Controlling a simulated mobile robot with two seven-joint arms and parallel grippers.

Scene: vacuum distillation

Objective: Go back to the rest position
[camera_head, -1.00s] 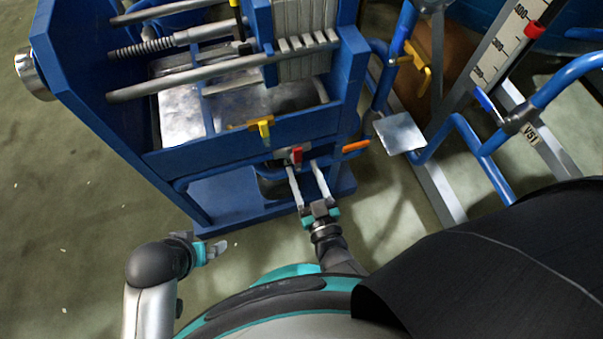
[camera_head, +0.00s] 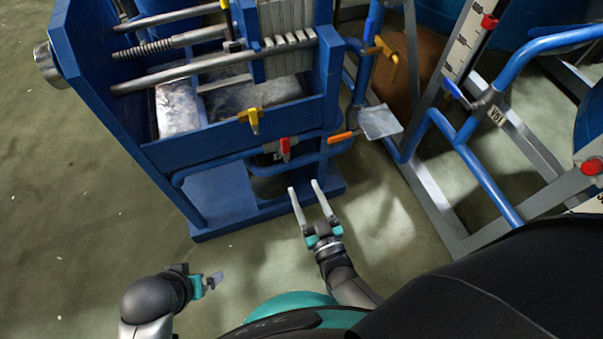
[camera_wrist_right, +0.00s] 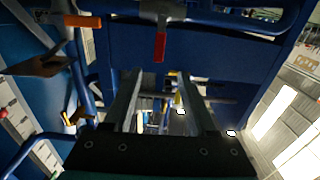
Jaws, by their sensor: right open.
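My right gripper (camera_head: 306,203) is open and empty, its two pale fingers pointing up at the lower front of the blue machine (camera_head: 240,122). A red valve handle (camera_head: 285,149) is on the pipe just beyond the fingertips, apart from them. In the right wrist view the two fingers (camera_wrist_right: 165,100) are spread, with the red handle (camera_wrist_right: 160,46) above them and nothing between them. My left gripper (camera_head: 213,282) is at the lower left over bare floor, seen from the side. Its jaw opening cannot be made out.
A yellow handle (camera_head: 253,118) and an orange handle (camera_head: 341,137) are on the machine's piping. A blue and grey pipe frame with a blue handle (camera_head: 457,93) stands on the right. The floor (camera_head: 90,220) at the left is clear.

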